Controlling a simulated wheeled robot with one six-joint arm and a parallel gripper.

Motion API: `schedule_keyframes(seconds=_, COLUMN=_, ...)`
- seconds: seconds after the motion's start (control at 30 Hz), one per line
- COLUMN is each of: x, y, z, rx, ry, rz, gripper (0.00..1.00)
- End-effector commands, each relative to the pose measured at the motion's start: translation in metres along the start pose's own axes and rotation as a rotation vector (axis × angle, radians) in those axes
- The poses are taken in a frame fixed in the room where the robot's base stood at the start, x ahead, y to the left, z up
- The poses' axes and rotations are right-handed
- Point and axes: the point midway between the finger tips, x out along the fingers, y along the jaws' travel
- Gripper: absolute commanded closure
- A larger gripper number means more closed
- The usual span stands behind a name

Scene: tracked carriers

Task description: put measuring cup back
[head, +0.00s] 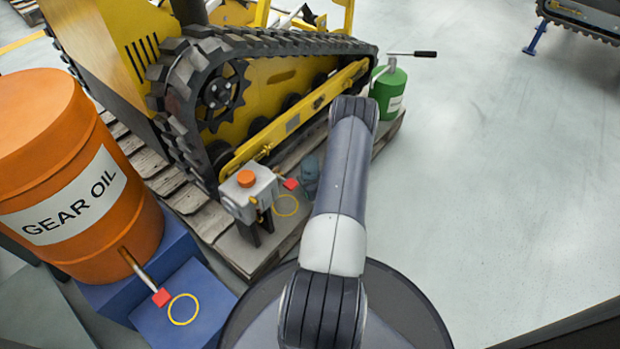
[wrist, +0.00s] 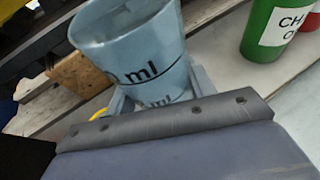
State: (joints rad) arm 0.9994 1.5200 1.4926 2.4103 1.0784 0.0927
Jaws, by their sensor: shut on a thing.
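The measuring cup (wrist: 125,50) is pale blue-grey with black "ml" lettering, and its open top shows in the wrist view. My gripper (wrist: 155,95) is shut on it, with a finger on each side of its lower part. In the head view my arm hides most of the gripper; a small bluish shape (head: 310,172) beside the arm may be the cup or a finger. Part of a yellow ring (wrist: 98,114) shows left of the cup's base. I cannot tell whether the cup touches the surface below.
A grey box with an orange cap (head: 246,190) and red tap stands over a yellow ring (head: 286,205). A gear oil drum (head: 75,195) with a tap stands left, above another ring (head: 183,309). A green can (head: 388,92) stands beside the tracked carrier (head: 270,85).

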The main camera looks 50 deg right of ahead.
Motion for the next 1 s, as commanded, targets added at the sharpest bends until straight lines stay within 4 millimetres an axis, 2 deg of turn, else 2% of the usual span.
schedule_keyframes(seconds=0.1, x=0.002, y=0.0, z=-0.004, rx=0.0, ry=0.0, rz=0.0, gripper=0.8)
schedule_keyframes(seconds=0.13, x=0.001, y=0.0, z=-0.004, rx=0.0, ry=0.0, rz=0.0, gripper=0.48)
schedule_keyframes(seconds=0.4, x=0.001, y=0.0, z=-0.003, rx=0.0, ry=0.001, rz=0.0, gripper=0.27)
schedule_keyframes(seconds=0.77, x=-0.003, y=0.0, z=0.002, rx=0.001, ry=0.001, rz=-0.001, gripper=0.27)
schedule_keyframes(seconds=1.0, x=-0.054, y=-0.002, z=0.003, rx=0.005, ry=0.004, rz=-0.004, gripper=0.27)
